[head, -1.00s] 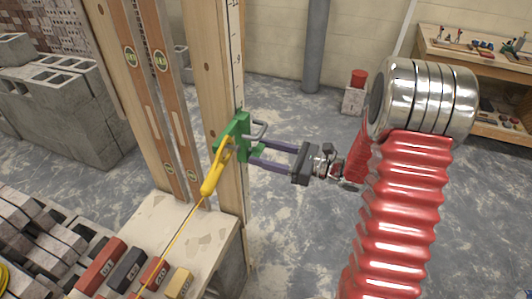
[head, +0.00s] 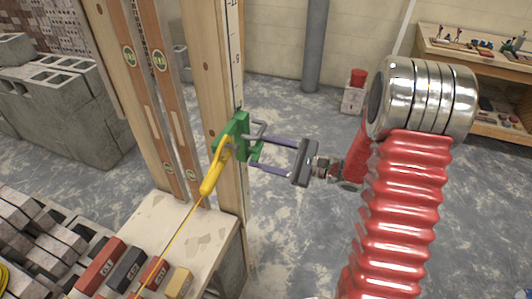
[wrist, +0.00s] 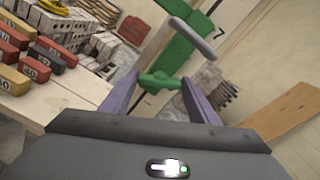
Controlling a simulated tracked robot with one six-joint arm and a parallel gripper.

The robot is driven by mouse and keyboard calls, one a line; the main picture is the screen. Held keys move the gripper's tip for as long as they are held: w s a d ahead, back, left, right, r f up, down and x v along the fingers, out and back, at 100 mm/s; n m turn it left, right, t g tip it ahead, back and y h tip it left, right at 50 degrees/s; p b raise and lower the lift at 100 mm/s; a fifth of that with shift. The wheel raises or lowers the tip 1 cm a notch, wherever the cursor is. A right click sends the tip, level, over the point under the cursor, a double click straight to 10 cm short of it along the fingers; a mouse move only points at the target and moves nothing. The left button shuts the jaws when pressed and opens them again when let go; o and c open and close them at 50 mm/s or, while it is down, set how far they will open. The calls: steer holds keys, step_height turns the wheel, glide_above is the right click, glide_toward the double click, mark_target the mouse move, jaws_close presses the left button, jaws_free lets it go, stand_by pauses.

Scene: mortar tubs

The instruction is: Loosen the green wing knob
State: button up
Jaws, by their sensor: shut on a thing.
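The green wing knob (wrist: 158,82) sits between the two purple fingers of my gripper (wrist: 161,84) in the wrist view, with its wings reaching toward both fingertips. In the head view the knob (head: 257,151) is partly hidden by the fingers. It is on the green clamp (head: 236,136), which is around the edge of an upright wooden post (head: 212,88) with scale marks. A grey bar handle (wrist: 193,39) is on the clamp, beside the knob. My gripper (head: 255,153) is shut on the knob, coming in from the right.
A yellow hook piece (head: 214,172) with a taut yellow line hangs at the clamp. Two wooden levels (head: 150,100) stand left of the post. Numbered coloured blocks (head: 128,270) lie on the bench below.

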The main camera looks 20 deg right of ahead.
steer(key=n, duration=0.6)
steer(key=shift+s+a+f+n, duration=0.1)
steer(key=shift+s+a+n, duration=0.05)
steer(key=shift+a+n, duration=0.15)
steer(key=n, duration=0.5)
steer(key=shift+f+n, duration=0.1)
steer(key=shift+n, duration=0.2)
steer(key=shift+d, duration=0.1)
steer(key=o, duration=1)
steer(key=shift+o, duration=0.2)
steer(key=shift+d, duration=0.2)
